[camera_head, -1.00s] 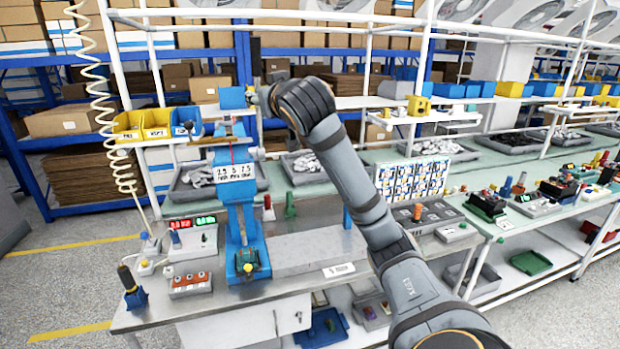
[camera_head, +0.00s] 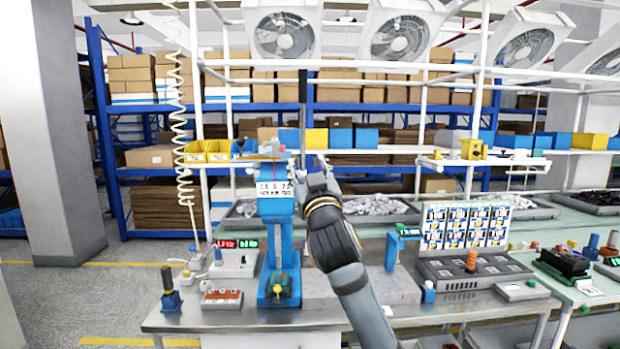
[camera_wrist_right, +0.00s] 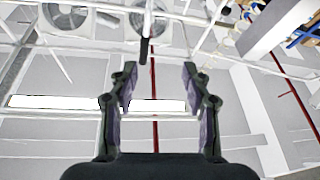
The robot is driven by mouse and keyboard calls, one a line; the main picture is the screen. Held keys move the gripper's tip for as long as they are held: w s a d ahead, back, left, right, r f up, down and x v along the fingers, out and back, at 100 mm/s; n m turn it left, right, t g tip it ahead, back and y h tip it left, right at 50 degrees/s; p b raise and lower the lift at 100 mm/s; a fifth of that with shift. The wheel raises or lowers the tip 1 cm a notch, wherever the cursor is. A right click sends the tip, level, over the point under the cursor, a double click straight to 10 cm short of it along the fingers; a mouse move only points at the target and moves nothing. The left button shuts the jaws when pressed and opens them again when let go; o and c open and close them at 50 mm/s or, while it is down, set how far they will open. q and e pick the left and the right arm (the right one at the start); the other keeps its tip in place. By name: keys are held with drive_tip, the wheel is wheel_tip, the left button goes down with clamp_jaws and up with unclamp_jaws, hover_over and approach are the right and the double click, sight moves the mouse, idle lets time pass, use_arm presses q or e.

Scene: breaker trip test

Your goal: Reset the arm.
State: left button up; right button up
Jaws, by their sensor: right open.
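My right arm comes up from the bottom middle of the head view, with its dark wrist bent upward in front of the bench. My right gripper (camera_head: 313,168) is small there, just right of the top of the blue test stand (camera_head: 278,240). In the right wrist view my gripper (camera_wrist_right: 160,75) points up toward the ceiling. Its two fingers are spread wide with nothing between them. A dark rod (camera_wrist_right: 146,46) shows beyond the fingers, apart from them. My left gripper is not in view.
The metal bench (camera_head: 190,318) holds a box with red and green displays (camera_head: 236,260), a box with orange buttons (camera_head: 222,299) and a dark-handled tool (camera_head: 170,292). A picture board (camera_head: 465,226) stands right. Shelf rails and fans (camera_head: 283,36) are above.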

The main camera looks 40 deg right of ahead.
drive_tip(key=shift+s, duration=0.25)
drive_tip(key=shift+w, duration=0.1)
